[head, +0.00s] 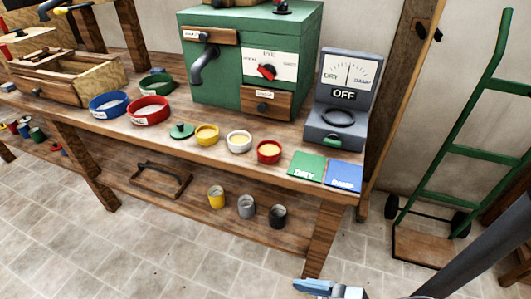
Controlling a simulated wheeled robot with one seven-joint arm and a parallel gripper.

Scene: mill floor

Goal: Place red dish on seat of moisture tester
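My gripper (322,287) shows only partly at the bottom edge, in front of the bench and apart from the dish and the tester. Its fingers are mostly cut off, so its opening is unclear.
A yellow dish (207,136) and a white dish (239,144) stand beside the red one. A green card (306,167) and blue card (344,176) lie before the tester. A green machine (235,75) stands behind. A larger red bowl (149,117) is farther left. A hand truck (450,150) stands right.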

